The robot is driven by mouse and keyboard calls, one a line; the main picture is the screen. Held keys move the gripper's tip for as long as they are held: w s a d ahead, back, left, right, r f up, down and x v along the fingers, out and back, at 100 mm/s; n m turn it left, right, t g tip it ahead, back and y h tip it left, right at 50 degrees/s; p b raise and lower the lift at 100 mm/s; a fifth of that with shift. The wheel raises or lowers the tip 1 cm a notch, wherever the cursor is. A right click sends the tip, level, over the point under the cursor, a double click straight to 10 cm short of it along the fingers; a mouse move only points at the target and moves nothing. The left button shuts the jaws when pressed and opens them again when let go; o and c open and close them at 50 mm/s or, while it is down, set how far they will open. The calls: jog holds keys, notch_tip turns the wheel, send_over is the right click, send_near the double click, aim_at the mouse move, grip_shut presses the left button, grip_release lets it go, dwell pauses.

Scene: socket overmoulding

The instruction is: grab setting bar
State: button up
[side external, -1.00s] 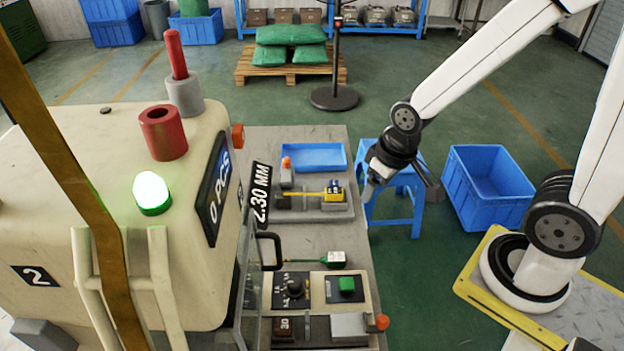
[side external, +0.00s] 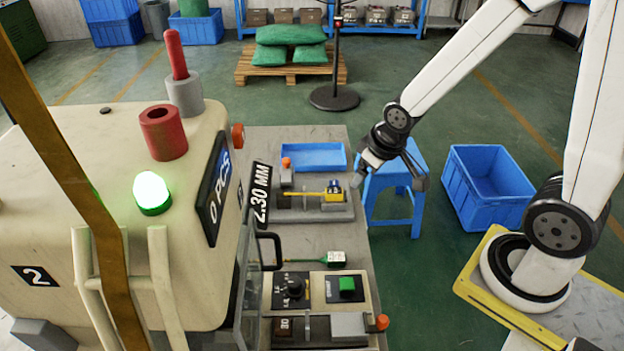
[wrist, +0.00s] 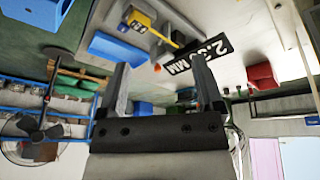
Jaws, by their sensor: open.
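No part is labelled setting bar, and I cannot tell for sure which one it is. A yellow bar-like tool with a dark-faced block (side external: 333,190) lies on a grey fixture (side external: 335,213) on the bench. Its yellow body also shows in the wrist view (wrist: 140,19), near the top. At the bench front, a dark block marked 30 (side external: 283,327) sits beside a grey block (side external: 348,326) with an orange knob. My gripper (side external: 357,180) is just right of the yellow tool, near the bench edge. In the wrist view its fingers (wrist: 161,80) are apart with nothing between them.
A blue tray (side external: 312,157) lies behind the fixture. A 2.30 MM sign (side external: 261,193) stands to its left, beside the large cream machine (side external: 60,180). A green-handled tool (side external: 336,259) and a control panel (side external: 318,290) are nearer. A blue stool (side external: 397,180) stands right of the bench.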

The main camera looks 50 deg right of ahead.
jog(key=w+d+f+n+t, duration=0.2)
jog(key=w+d+f+t, duration=0.1)
jog(key=w+d, duration=0.4)
jog(key=n+t+y, duration=0.2)
send_over(338, 191)
jog(key=d, duration=0.2)
notch_tip(338, 191, down, 4)
jog(key=f+y, duration=0.1)
jog(key=d+f+n+y, duration=0.1)
jog(key=f, duration=0.1)
jog(key=f+n+y, duration=0.1)
jog(key=f, duration=0.1)
jog(key=shift+w+d+t, duration=0.15)
jog(key=shift+d+t, duration=0.2)
jog(key=shift+t, duration=0.05)
jog(key=s+f+n+y, duration=0.2)
jog(key=s+f+y, duration=0.2)
jog(key=shift+f+y, duration=0.15)
jog(key=shift+y, duration=0.25)
jog(key=shift+x, duration=1.3)
jog(key=shift+w+a, duration=0.1)
